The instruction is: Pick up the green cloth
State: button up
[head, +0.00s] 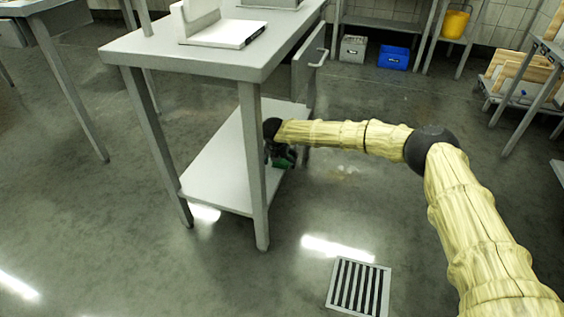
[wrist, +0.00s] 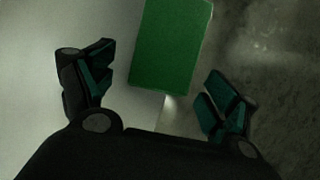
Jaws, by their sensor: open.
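The green cloth (wrist: 173,42) shows in the wrist view as a flat green rectangle at upper middle. It lies along the edge of a pale surface, which looks like the table's lower shelf (head: 215,172). In the head view a small patch of green (head: 281,163) shows at the shelf's right edge, partly hidden by my gripper (head: 285,154). In the wrist view my gripper (wrist: 160,66) is open, with one finger on each side of the cloth's near end. Nothing is held. I cannot tell whether the fingers touch the cloth.
The steel table's top (head: 205,48) is above the shelf, with a white slicer-like stand (head: 215,30) on it. A front leg (head: 254,165) is close to my gripper. The floor right of the table is clear, with a drain grate (head: 358,286).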

jog(key=shift+w+f, duration=0.15)
jog(key=shift+f, duration=0.15)
jog(key=shift+d, duration=0.1)
jog(key=shift+c, duration=0.3)
jog(key=c, duration=1)
jog(key=shift+r, duration=0.1)
